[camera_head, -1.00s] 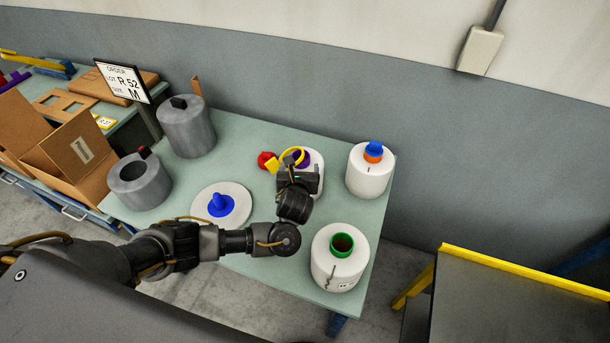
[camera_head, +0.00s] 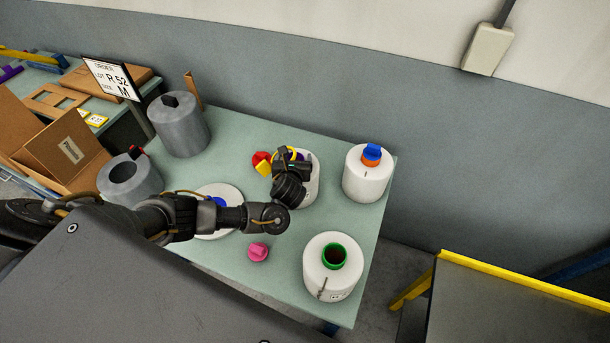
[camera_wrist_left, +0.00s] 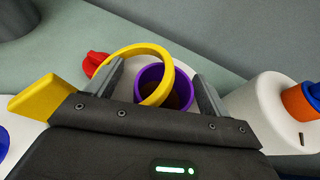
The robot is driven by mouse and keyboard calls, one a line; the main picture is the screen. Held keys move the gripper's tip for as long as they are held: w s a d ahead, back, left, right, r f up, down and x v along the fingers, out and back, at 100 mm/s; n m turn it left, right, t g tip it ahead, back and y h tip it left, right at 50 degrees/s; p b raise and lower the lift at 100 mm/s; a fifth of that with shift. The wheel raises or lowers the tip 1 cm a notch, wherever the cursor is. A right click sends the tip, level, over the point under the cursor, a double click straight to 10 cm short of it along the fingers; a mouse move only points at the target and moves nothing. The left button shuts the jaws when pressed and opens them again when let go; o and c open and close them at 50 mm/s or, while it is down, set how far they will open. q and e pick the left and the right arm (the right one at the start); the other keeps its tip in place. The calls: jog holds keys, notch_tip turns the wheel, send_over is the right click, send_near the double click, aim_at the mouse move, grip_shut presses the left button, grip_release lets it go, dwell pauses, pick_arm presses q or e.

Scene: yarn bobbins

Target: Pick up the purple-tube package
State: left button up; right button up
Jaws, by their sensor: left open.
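The purple-tube package is a white bobbin (camera_head: 311,186) with a purple tube, near the back middle of the table, mostly hidden by my left gripper. My left gripper (camera_head: 290,157) is at its top. In the left wrist view, the purple tube (camera_wrist_left: 140,79) shows between the two open fingers (camera_wrist_left: 160,88), one on each side. A yellow ring (camera_wrist_left: 172,72) crosses the tube's mouth between the fingers; I cannot tell whether it touches the tube. The gripper's body hides the lower part of the package. My right gripper is not in view.
A white package with a blue-and-orange top (camera_head: 367,178) stands close on the right. A green-tube package (camera_head: 329,281) stands at the front right. Red (camera_head: 261,158) and yellow (camera_head: 264,168) pieces lie left of the gripper. A pink knob (camera_head: 258,252) and grey cylinders (camera_head: 180,128) are also on the table.

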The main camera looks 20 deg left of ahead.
pick_arm(q)
jog(key=shift+s+d+r, duration=0.1)
jog(key=shift+s+r, duration=0.1)
jog(key=shift+s, duration=0.15)
jog(key=shift+d, duration=0.15)
jog(key=shift+c, duration=1.2)
jog(key=shift+w+d, duration=0.15)
jog(key=shift+d, duration=0.05)
jog(key=c, duration=0.5)
jog(key=shift+a+f, duration=0.1)
grip_shut()
jog(key=shift+a, duration=0.1)
